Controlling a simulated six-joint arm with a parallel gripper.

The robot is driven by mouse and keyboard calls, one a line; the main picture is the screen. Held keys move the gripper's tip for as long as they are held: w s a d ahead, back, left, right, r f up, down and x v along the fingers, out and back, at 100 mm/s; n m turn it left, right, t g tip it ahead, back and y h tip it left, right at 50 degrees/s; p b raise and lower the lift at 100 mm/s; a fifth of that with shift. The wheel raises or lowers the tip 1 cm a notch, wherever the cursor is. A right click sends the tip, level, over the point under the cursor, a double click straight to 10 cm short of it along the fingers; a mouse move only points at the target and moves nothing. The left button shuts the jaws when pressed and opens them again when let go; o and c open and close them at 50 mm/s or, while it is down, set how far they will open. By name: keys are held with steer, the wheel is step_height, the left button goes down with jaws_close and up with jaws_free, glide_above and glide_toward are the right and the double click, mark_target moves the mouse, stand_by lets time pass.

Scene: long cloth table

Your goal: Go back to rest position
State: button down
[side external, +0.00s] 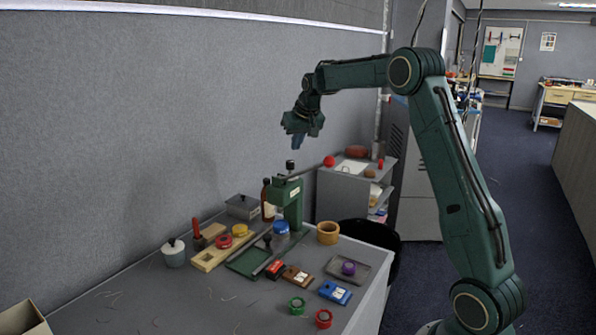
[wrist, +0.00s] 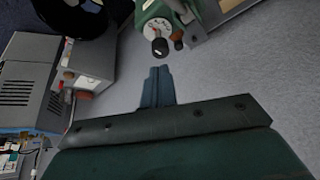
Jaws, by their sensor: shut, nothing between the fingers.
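My gripper (side external: 298,140) is raised in the air above the far part of the table, over the green lever press (side external: 288,203). Its fingers point down and are closed together with nothing between them. In the wrist view my gripper (wrist: 158,75) shows as two blue-grey fingers side by side, touching. The top of the green press (wrist: 155,20) appears just past the fingertips in that view, apart from them.
The grey table (side external: 215,307) holds a white lidded pot (side external: 173,254), a wooden ring (side external: 328,233), a grey tray (side external: 347,270) with a purple piece and several small coloured parts. A grey wall (side external: 180,100) stands behind.

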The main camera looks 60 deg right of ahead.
steer(key=shift+a+r, duration=0.1)
steer(key=s+a+r+n+y, duration=0.1)
steer(key=s+a+r, duration=0.3)
steer(key=s+a, duration=0.4)
steer(key=s+a+r+n, duration=0.25)
steer(key=s+a, duration=0.35)
steer(key=a, duration=0.5)
steer(key=s+a+f, duration=0.2)
steer(key=s+a, duration=0.1)
steer(key=s, duration=0.4)
steer(key=s+a+f+n+y, duration=0.1)
steer(key=s+a+f, duration=0.1)
steer(key=s+a, duration=0.2)
steer(key=s+a+f+n, duration=0.1)
steer(key=s+a+f, duration=0.1)
steer(key=s, duration=0.8)
steer(key=shift+s+a+t+y, duration=0.15)
steer(key=shift+a+t+y, duration=0.2)
steer(key=shift+a, duration=0.5)
steer(key=shift+n, duration=0.25)
